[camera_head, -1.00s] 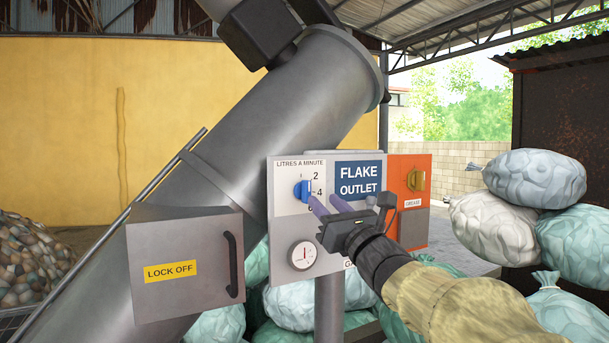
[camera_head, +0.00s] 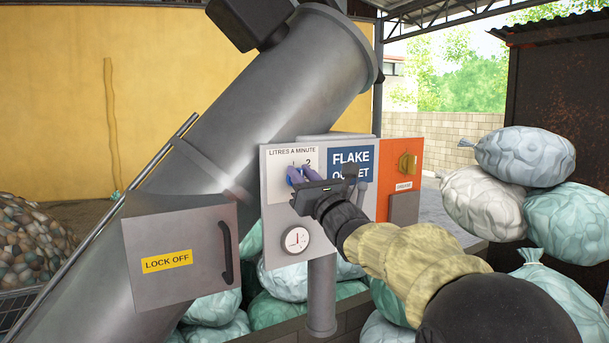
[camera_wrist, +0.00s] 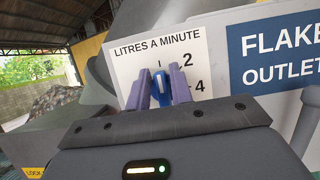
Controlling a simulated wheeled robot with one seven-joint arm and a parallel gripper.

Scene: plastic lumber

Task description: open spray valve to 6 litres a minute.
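A blue knob (camera_wrist: 158,96) with a pale line on its face sits on the white "LITRES A MINUTE" plate (camera_wrist: 140,58) of the grey control panel. In the wrist view the line points roughly up, short of the printed 2 and 4; the 6 is hidden. My gripper (camera_wrist: 160,88) has its two purple fingers on either side of the knob, seemingly with narrow gaps. It looks open around the knob; contact is not clear. In the head view my gripper (camera_head: 301,174) covers the knob and much of the scale.
Beside the scale is a blue "FLAKE OUTLET" sign (camera_head: 351,158). A round gauge (camera_head: 296,240) is below. A grey "LOCK OFF" box (camera_head: 180,258) stands left. Bags (camera_head: 525,156) are piled at right.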

